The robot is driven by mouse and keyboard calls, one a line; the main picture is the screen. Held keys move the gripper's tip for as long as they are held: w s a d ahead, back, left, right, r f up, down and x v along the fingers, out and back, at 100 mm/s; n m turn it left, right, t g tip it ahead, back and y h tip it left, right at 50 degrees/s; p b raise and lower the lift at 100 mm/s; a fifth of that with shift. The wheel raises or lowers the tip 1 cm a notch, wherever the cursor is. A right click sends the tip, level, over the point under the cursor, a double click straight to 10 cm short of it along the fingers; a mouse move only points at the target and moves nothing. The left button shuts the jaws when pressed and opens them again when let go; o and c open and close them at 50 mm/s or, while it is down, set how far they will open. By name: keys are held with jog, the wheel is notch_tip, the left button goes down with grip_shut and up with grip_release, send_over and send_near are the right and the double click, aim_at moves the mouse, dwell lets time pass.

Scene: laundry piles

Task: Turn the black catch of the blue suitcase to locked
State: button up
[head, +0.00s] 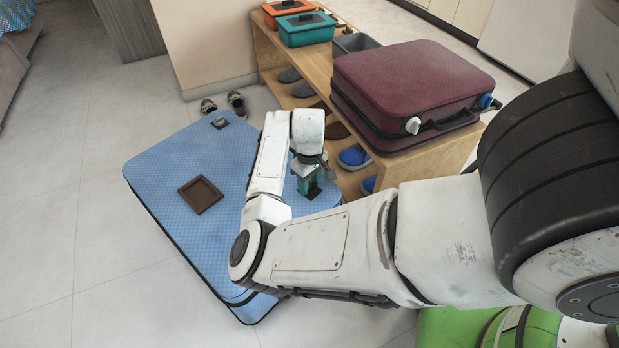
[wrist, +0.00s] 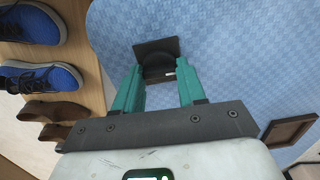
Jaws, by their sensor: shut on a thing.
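The blue suitcase (head: 165,165) lies flat on the floor, and its blue side fills much of the wrist view (wrist: 255,60). My gripper (head: 312,192) is over its right part. In the wrist view, the black catch (wrist: 155,46), a dark square plate with a round knob, sits between the teal fingertips of my gripper (wrist: 160,72). The gripper is shut on the catch's knob, which the fingers partly hide. Which way the catch is turned I cannot tell. A second dark fitting (head: 219,123) is at the suitcase's far corner.
A brown square tray (head: 201,194) lies on the suitcase. A wooden shelf (head: 268,52) with shoes stands close on the right, bearing a maroon suitcase (head: 405,80), an orange box (head: 284,10) and a teal box (head: 306,30). The tiled floor at left is clear.

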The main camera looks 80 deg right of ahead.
jog(key=r+p, duration=0.1)
jog(key=p, duration=0.1)
jog(key=shift+s+m+p, duration=0.15)
jog(key=shift+m+p, duration=0.15)
jog(key=shift+p, duration=0.1)
jog(key=m+p, duration=0.1)
jog(key=p, duration=0.3)
jog(key=shift+f, duration=0.1)
jog(key=m+p, duration=0.1)
jog(key=p, duration=0.2)
jog(key=shift+f+m, duration=0.15)
jog(key=shift+m, duration=0.15)
jog(key=shift+m+p, duration=0.9)
jog(key=m+p, duration=0.2)
jog(key=m, duration=0.4)
jog(key=shift+f, duration=0.2)
jog(key=m+p, duration=0.1)
jog(key=m, duration=0.5)
jog(key=shift+m+p, duration=0.3)
